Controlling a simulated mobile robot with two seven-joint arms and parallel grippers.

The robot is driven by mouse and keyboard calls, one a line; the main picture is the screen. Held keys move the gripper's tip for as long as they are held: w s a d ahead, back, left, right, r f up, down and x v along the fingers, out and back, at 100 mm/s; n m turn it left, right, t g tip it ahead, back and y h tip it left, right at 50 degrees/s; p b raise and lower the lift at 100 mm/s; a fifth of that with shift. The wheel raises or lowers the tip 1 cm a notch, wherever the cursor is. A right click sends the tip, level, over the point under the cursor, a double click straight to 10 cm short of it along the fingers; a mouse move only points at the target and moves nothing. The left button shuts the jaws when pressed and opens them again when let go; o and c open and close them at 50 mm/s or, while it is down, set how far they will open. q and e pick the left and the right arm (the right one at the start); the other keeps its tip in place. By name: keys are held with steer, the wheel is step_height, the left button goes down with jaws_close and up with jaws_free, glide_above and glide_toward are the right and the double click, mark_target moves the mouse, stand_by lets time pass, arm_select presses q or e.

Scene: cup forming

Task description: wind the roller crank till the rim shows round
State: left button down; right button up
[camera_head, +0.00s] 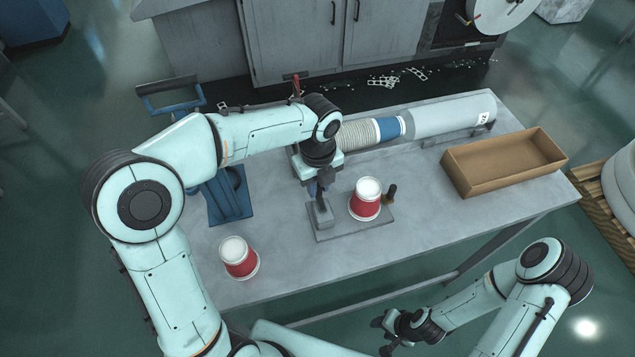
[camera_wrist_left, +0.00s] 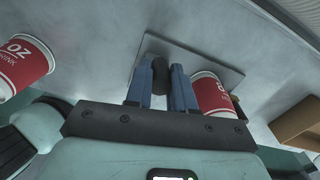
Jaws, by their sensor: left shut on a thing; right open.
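The roller fixture is a grey base plate (camera_head: 340,229) on the table, with a small grey block (camera_head: 321,212) at its left. A red and white cup (camera_head: 366,200) stands on the plate; it also shows in the left wrist view (camera_wrist_left: 210,95). My left gripper (camera_head: 321,193) is over the block. In the left wrist view its fingers (camera_wrist_left: 161,80) are shut on a dark round crank knob (camera_wrist_left: 158,73). The crank arm is mostly hidden. The cup's rim is too small to judge for roundness. My right gripper (camera_head: 391,331) is open and empty, off the table's front edge.
A second red and white cup (camera_head: 239,259) stands at the front left. A dark post (camera_head: 390,193) is right of the fixture's cup. A cardboard box (camera_head: 470,180) sits at the right, a cup stack in a tube (camera_head: 440,117) behind, a blue press (camera_head: 230,200) left.

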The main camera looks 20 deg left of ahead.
arm_select(q)
steer(key=c, duration=1)
jaws_free()
steer(key=shift+o, duration=0.2)
steer(key=shift+r, duration=0.1)
step_height(320, 180, up, 13)
steer(key=shift+r, duration=0.15)
